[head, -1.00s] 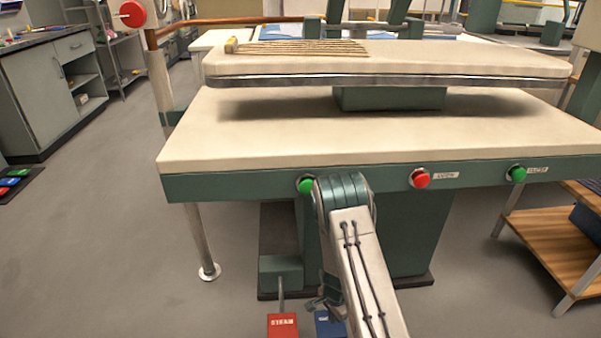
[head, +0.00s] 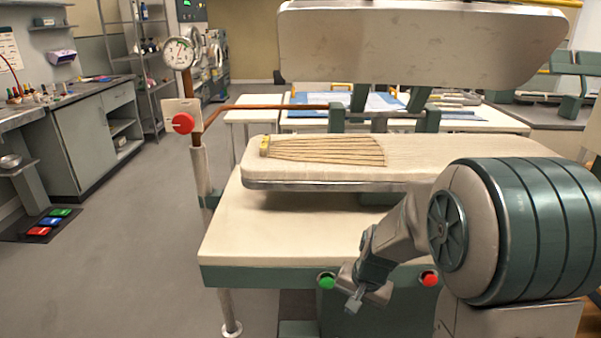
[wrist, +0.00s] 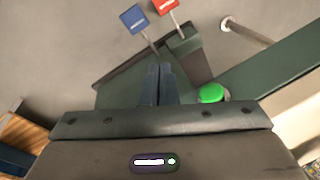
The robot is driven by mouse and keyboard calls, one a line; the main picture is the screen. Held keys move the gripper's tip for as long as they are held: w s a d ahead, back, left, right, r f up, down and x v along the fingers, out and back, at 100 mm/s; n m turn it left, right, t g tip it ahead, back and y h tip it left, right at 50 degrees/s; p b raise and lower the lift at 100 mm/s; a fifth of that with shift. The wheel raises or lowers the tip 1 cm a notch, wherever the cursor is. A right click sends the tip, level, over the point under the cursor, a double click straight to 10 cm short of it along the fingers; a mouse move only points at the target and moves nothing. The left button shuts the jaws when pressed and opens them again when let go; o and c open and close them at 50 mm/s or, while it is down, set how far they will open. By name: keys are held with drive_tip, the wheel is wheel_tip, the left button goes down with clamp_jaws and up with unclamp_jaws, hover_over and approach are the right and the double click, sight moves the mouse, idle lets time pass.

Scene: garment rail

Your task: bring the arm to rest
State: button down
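A pleated cream cloth (head: 325,151) with a yellow end lies on the padded board (head: 270,178). The raised press head (head: 420,45) hangs above it. A red pedal (wrist: 165,6) and a blue pedal (wrist: 133,18) are on the floor. Open floor (head: 130,240) lies left.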

drive_tip(key=s+d+r+n+p, duration=0.1)
drive_tip(key=s+r+p, duration=0.3)
drive_tip(key=r, duration=0.5)
drive_tip(key=s+d+r+n+h+p, duration=0.1)
drive_tip(key=s+r+n+p, duration=0.1)
drive_tip(key=s+r+p, duration=0.3)
drive_tip(key=s+d+r+n+t+p, duration=0.1)
drive_tip(key=s+r+p, duration=0.3)
drive_tip(key=r, duration=0.9)
drive_tip(key=s, duration=0.2)
drive_tip(key=shift+s+n+h, duration=0.4)
